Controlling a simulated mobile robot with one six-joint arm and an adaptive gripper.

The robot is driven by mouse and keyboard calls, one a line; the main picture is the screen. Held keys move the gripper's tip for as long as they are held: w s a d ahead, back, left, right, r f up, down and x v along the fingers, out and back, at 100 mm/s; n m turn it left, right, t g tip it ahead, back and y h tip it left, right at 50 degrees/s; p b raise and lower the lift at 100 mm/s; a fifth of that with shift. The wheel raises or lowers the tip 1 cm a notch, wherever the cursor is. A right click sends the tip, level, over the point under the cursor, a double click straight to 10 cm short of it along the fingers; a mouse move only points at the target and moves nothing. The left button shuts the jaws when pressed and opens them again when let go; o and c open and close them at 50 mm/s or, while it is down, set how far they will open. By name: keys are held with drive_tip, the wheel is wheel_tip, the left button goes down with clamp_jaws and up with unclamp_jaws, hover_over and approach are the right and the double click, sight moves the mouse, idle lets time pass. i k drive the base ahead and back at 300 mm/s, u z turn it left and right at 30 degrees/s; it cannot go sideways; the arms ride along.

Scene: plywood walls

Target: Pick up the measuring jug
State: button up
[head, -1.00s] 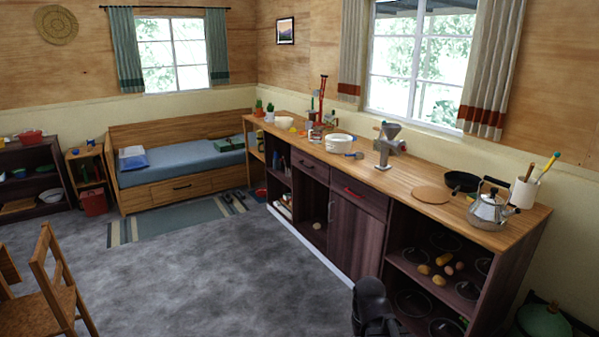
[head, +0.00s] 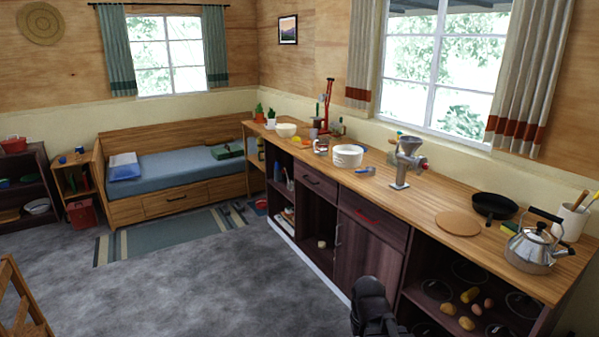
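A small clear vessel with reddish marks, which looks like the measuring jug (head: 321,146), stands on the long wooden counter (head: 425,196). It is just left of a stack of white bowls (head: 347,156). It is small in the view, so its handle and contents are unclear. My gripper (head: 370,297) is a dark shape at the bottom edge, low in front of the cabinet and far from the jug. Its fingers cannot be made out.
A metal grinder (head: 405,165), a round board (head: 457,224), a black pan (head: 493,206) and a kettle (head: 535,246) stand along the counter. Open shelves below hold potatoes and lids. The grey floor (head: 220,285) is clear ahead; a chair (head: 25,305) is at lower left.

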sight(322, 141)
drive_tip(key=u, duration=0.05)
drive_tip(key=i, duration=1.75)
drive_tip(key=u, duration=0.2)
drive_tip(key=i, duration=2.15)
drive_tip(key=u, duration=0.1)
